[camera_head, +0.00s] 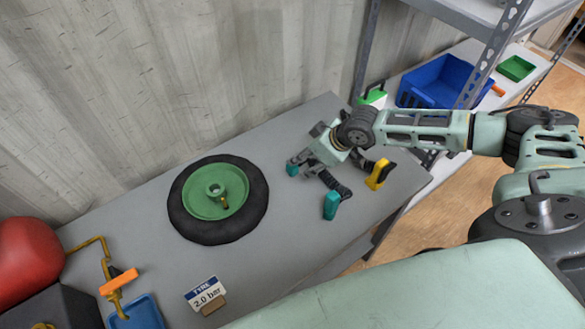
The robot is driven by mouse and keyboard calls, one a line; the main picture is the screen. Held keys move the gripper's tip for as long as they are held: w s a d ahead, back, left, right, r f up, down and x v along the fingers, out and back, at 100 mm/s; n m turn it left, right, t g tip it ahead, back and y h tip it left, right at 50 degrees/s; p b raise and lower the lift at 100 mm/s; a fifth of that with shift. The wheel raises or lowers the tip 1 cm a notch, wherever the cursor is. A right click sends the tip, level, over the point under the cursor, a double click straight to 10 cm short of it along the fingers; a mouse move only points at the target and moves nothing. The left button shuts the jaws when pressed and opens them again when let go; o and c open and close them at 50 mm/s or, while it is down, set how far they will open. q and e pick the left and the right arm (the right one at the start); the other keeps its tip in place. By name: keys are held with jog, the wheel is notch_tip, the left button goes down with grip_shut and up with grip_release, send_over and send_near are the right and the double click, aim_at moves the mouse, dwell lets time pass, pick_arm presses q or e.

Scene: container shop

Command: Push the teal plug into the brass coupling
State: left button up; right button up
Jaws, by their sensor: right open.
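A teal plug (331,205), a short upright-looking piece, is on the grey bench near its front edge. My right gripper (319,186) is open over the bench, its fingers spread, with one fingertip close beside the plug; I cannot tell whether they touch. A smaller teal piece (292,169) shows at the other finger; I cannot tell if it is part of the finger. A brass-coloured fitting (115,296), which may be the coupling, is below an orange lever at the bench's left end, far from the gripper. My left gripper is not in view.
A black tyre on a green wheel (205,228) lies mid-bench. A yellow and black object (379,174) is right of the gripper. A red tank (28,262), blue tray (146,313) and tyre-pressure sign (204,293) are at left. A blue crate (436,82) is behind.

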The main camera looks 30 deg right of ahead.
aim_at(296, 165)
jog(key=shift+x, duration=1.05)
jog(key=shift+r, duration=0.1)
jog(key=shift+w, duration=0.1)
jog(key=p+x, duration=0.1)
jog(key=x, duration=0.3)
jog(key=shift+p, duration=0.4)
jog(key=shift+w+a+f, duration=0.1)
jog(key=shift+w+f, duration=0.05)
jog(key=shift+f, duration=0.45)
jog(key=c, duration=0.7)
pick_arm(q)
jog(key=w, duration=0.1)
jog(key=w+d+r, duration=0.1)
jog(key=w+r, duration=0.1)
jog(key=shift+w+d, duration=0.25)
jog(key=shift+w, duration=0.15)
pick_arm(e)
jog(key=shift+c, duration=1.2)
